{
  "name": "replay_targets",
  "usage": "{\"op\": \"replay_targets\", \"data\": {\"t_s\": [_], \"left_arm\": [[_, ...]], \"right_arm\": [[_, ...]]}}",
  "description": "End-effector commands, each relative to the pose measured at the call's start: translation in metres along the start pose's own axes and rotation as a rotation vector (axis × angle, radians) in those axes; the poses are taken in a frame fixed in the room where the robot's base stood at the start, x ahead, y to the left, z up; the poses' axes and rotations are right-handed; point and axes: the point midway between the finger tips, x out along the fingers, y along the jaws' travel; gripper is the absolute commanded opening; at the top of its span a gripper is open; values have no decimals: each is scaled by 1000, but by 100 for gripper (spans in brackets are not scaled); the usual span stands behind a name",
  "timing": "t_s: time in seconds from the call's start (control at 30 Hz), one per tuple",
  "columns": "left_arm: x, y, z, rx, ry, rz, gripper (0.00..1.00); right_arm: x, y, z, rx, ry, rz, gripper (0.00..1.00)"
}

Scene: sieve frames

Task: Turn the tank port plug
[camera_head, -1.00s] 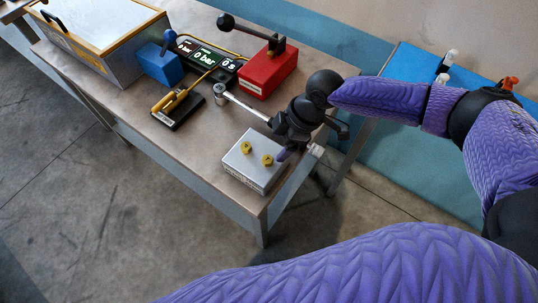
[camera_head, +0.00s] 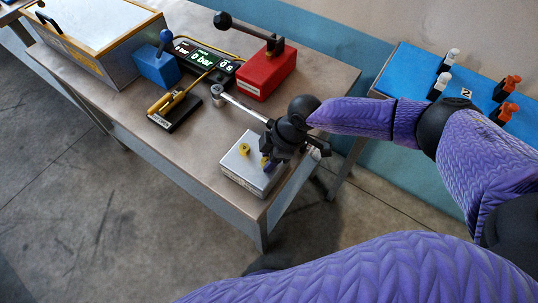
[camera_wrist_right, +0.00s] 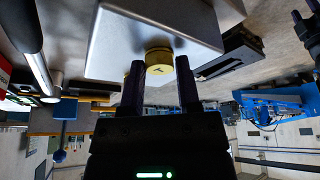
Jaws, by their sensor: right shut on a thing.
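The silver tank block (camera_head: 232,166) sits near the table's front right corner, with two brass port plugs on top. The left plug (camera_head: 244,149) is uncovered. My right gripper (camera_head: 267,164) comes down over the right plug, which it mostly hides in the head view. In the right wrist view the fingers (camera_wrist_right: 160,88) stand on both sides of this brass plug (camera_wrist_right: 160,63), which has a dark mark on its face and is seated against the silver block (camera_wrist_right: 165,25). The gripper is shut on it. My left gripper is not in view.
Behind stand a red box with a black lever (camera_head: 266,75), a blue box (camera_head: 156,68), a display reading 0 bar (camera_head: 204,57) and a yellow-handled tool on a black base (camera_head: 174,112). A blue bench (camera_head: 405,72) stands right.

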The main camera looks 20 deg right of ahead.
Motion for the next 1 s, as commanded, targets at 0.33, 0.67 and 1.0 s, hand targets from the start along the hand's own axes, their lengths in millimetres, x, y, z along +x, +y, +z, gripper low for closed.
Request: {"op": "replay_targets", "data": {"t_s": [0.33, 0.67, 1.0], "left_arm": [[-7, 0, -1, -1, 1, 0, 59], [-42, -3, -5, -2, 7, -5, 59], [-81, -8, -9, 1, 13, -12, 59]], "right_arm": [[-2, 0, -1, 35, 1, 15, 0], [-5, -3, -4, 246, 2, 101, 0], [-4, -5, -4, 547, 2, 223, 0]]}}
